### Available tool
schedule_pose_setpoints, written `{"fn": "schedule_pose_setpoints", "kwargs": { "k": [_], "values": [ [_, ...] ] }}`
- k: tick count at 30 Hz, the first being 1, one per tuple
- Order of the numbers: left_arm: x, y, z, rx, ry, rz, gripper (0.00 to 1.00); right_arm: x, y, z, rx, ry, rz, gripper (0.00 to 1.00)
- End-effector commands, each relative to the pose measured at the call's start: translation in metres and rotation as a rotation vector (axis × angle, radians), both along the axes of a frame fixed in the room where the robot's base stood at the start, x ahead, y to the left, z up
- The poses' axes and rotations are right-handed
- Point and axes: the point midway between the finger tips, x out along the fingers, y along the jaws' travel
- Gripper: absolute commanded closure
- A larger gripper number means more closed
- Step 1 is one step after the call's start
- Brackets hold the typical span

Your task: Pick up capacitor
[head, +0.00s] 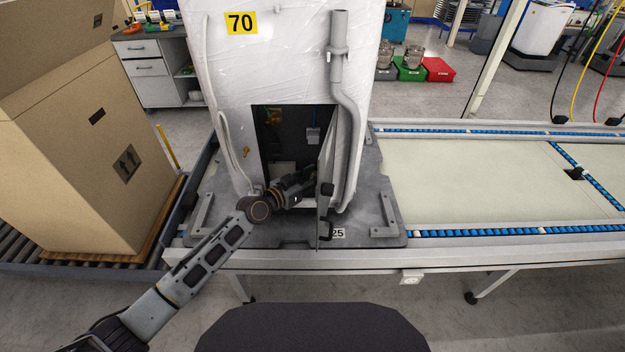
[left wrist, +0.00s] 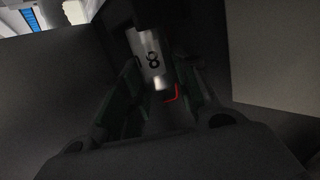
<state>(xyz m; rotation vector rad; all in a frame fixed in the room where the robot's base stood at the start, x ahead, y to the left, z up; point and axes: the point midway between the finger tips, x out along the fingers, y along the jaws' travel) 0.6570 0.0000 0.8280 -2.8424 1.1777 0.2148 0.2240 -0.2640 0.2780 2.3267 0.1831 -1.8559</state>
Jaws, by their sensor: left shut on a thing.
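The capacitor (left wrist: 146,52) is a silvery cylinder marked with a dark 8 in the left wrist view. My left gripper (head: 302,183) reaches into the dark opening low in the front of a white machine (head: 290,70). In the left wrist view its fingers (left wrist: 160,88) stand on either side of the capacitor's near end, shut on it. A small red piece (left wrist: 173,94) shows beside that end. The capacitor cannot be made out in the head view. My right gripper is not in view.
An open door panel (head: 327,165) stands at the right of the opening, close to my left gripper. A grey pipe (head: 347,110) runs down the machine's right side. A large cardboard box (head: 75,150) stands left of my arm. The conveyor (head: 470,185) at right is clear.

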Motion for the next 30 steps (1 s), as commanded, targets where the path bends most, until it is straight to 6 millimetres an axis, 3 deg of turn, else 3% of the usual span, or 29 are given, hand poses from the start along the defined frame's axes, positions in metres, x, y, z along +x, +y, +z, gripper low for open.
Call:
{"fn": "schedule_pose_setpoints", "kwargs": {
  "k": [5, 8, 21, 30],
  "values": [
    [0.000, 0.000, 0.023, -0.001, -0.002, 0.000, 0.93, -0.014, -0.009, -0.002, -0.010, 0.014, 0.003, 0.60],
    [-0.008, 0.009, 0.017, 0.002, 0.000, 0.001, 0.93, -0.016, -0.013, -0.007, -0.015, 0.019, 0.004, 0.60],
    [-0.044, 0.045, 0.016, 0.002, -0.001, 0.001, 0.93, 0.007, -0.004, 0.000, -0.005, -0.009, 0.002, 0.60],
    [-0.069, 0.069, 0.017, 0.003, -0.001, 0.001, 0.93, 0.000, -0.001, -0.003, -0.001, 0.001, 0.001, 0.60]
  ]
}}
